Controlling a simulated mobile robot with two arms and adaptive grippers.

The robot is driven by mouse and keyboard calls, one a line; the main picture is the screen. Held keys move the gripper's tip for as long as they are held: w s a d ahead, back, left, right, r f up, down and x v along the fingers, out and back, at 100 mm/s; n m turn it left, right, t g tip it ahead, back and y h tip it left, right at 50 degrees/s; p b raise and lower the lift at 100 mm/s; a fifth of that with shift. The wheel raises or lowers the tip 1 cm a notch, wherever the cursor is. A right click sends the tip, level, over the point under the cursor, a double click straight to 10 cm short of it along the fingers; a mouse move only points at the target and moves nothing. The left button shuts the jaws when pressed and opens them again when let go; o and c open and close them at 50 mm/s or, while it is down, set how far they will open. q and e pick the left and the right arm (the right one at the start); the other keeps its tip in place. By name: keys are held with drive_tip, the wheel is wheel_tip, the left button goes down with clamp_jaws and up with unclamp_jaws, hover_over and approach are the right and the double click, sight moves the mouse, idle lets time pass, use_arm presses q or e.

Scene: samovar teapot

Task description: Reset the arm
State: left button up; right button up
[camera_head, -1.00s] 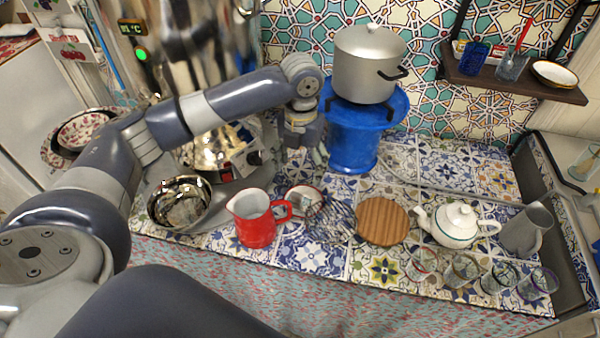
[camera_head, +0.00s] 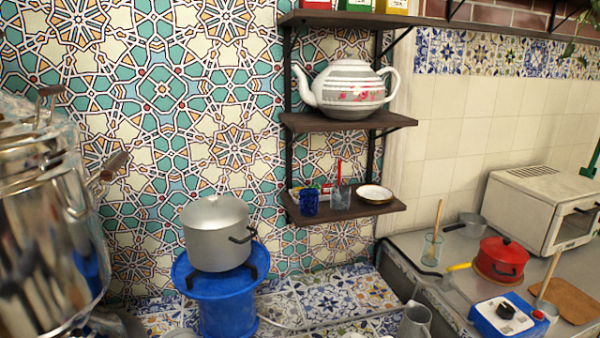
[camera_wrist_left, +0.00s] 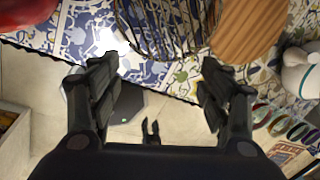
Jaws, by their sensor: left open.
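My left gripper (camera_wrist_left: 157,82) shows in the left wrist view, with its two dark fingers spread wide apart and nothing between them. It is over the front edge of the tiled counter (camera_wrist_left: 80,35), with pale floor showing below. A dark wire object (camera_wrist_left: 165,22) lies on the counter beyond the fingertips. A round wooden board (camera_wrist_left: 245,28) is to its right.
The head view shows a pot (camera_head: 215,235) on a blue stand (camera_head: 228,305), a large samovar (camera_head: 45,215) and wall shelves (camera_head: 345,122).

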use_arm(q)
drive_tip(key=s+d+f+n+t+h, duration=0.2)
drive_tip(key=s+d+f+n, duration=0.1)
drive_tip(key=s+n, duration=0.8)
drive_tip(key=s+a+f+n+y, duration=0.1)
drive_tip(key=s+a+n+y, duration=0.1)
drive_tip(key=s+a+n, duration=0.45)
drive_tip(key=s+a+n+y, duration=0.1)
drive_tip(key=a+n, duration=0.2)
drive_tip(key=n, duration=0.6)
wheel_tip(320, 180, down, 27)
drive_tip(key=s+g, duration=0.1)
drive_tip(key=s, duration=0.1)
drive_tip(key=s+a+f+g, duration=0.1)
drive_tip(key=s+a+f, duration=0.1)
drive_tip(key=s+f, duration=1.3)
drive_tip(key=shift+s+a+f+m+y, duration=0.2)
drive_tip(key=shift+s+f+m+y, duration=0.15)
drive_tip(key=shift+s, duration=0.3)
